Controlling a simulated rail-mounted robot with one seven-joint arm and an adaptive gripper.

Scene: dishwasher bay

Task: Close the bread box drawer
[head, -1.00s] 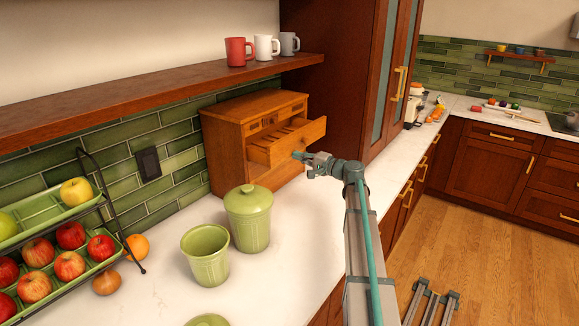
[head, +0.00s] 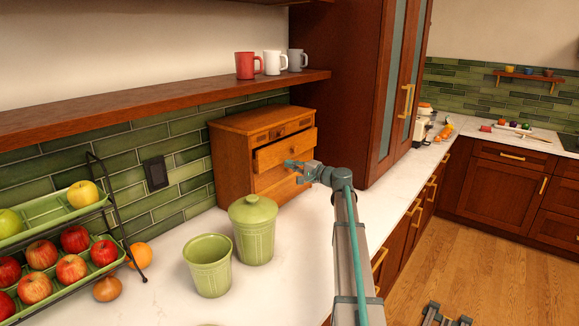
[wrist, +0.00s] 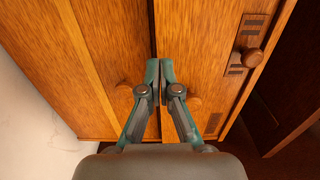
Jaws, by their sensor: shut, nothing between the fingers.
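The wooden bread box (head: 229,160) stands on the counter against the green tile wall. My gripper (head: 290,165) is at the box front, by the lower part of this drawer. In the wrist view my gripper (wrist: 160,70) is shut and empty, its fingertips over the dark seam between two wooden fronts.
A lidded green canister (head: 253,228) and an open green canister (head: 209,265) stand on the counter in front of the box. A fruit rack (head: 60,235) is at left. A shelf (head: 150,108) with mugs hangs above. A tall cabinet (head: 345,90) stands behind the box.

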